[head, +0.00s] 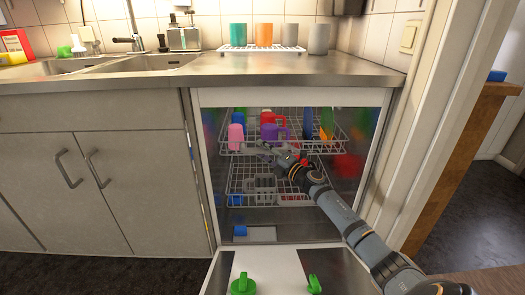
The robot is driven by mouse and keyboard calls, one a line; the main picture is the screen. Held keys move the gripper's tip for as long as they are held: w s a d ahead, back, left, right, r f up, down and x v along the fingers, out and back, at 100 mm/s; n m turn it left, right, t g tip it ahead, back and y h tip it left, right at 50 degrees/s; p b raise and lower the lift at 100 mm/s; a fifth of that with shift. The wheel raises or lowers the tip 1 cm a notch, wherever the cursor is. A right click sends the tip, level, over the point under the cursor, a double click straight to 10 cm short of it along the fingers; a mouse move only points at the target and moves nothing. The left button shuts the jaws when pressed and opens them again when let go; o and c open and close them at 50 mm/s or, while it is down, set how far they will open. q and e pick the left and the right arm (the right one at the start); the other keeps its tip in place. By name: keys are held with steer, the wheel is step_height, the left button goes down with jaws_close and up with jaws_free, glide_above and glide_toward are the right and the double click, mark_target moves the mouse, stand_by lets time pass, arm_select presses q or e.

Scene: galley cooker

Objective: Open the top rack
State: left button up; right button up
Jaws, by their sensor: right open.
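The dishwasher is open, with its door (270,268) folded down at the front. The top rack (338,146) is a white wire basket inside the cavity, holding a pink cup (235,136), a purple mug (275,131) and other coloured cups. My right gripper (252,148) is open at the front edge of the top rack, near its middle left. Whether it touches the wire cannot be told. My left gripper is not in view.
A steel counter (290,70) runs above the dishwasher, with several cups on a white rack. A sink (150,62) and closed cabinets (90,190) are at left. A door frame (440,120) stands close at right. Green objects (243,285) rest at the lowered door.

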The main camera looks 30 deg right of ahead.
steer(key=shift+w, duration=0.15)
steer(key=shift+c, duration=0.4)
jaws_close()
